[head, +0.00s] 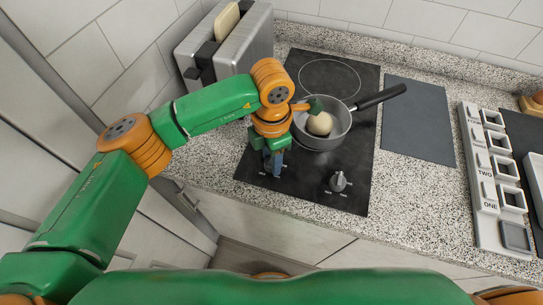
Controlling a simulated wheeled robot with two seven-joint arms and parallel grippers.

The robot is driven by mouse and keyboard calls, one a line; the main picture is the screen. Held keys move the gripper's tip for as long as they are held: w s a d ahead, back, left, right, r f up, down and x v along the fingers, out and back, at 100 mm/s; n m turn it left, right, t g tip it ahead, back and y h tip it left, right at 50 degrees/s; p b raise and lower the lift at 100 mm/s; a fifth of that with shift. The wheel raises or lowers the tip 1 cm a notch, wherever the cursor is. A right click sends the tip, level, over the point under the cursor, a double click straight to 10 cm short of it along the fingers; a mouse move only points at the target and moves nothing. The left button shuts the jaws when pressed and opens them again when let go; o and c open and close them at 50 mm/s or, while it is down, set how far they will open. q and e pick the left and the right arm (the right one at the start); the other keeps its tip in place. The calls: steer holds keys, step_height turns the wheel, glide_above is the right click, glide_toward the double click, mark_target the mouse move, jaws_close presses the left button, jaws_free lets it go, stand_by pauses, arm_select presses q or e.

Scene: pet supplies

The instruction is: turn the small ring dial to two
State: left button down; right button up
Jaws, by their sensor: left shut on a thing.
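A black cooktop (300,185) lies in the counter, with two dials along its front edge. My left gripper (272,165) points down at the front left of the cooktop and is shut on the left dial, which it mostly hides. Small white marks show around its fingertips, too small to read. A grey front right dial (338,181) stands free, apart from the gripper. One ring outline (330,78) shows at the back; a pot covers the area in front of it. My right gripper is not in view.
The grey pot (320,137) holds a round beige thing (320,124); its black handle (382,96) points right. A steel toaster (232,50) stands behind my left arm. A dark mat (418,120) and a labelled switch panel (487,195) lie to the right.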

arm_select(q)
steer(key=shift+f+m+b, duration=0.2)
steer(key=shift+m+b, duration=0.2)
steer(key=shift+b, duration=0.2)
steer(key=m+b, duration=0.5)
steer(key=m, duration=0.1)
steer(key=m+b, duration=0.1)
steer(key=m, duration=0.2)
steer(key=shift+r+m+b, duration=0.1)
steer(key=shift+m+b, duration=0.2)
steer(key=m, duration=0.3)
steer(key=shift+m+b, duration=0.3)
steer(key=m, duration=0.4)
steer(key=shift+m, duration=0.3)
steer(key=m, duration=0.4)
steer(key=shift+r+m, duration=0.1)
steer(key=shift+m, duration=2.3)
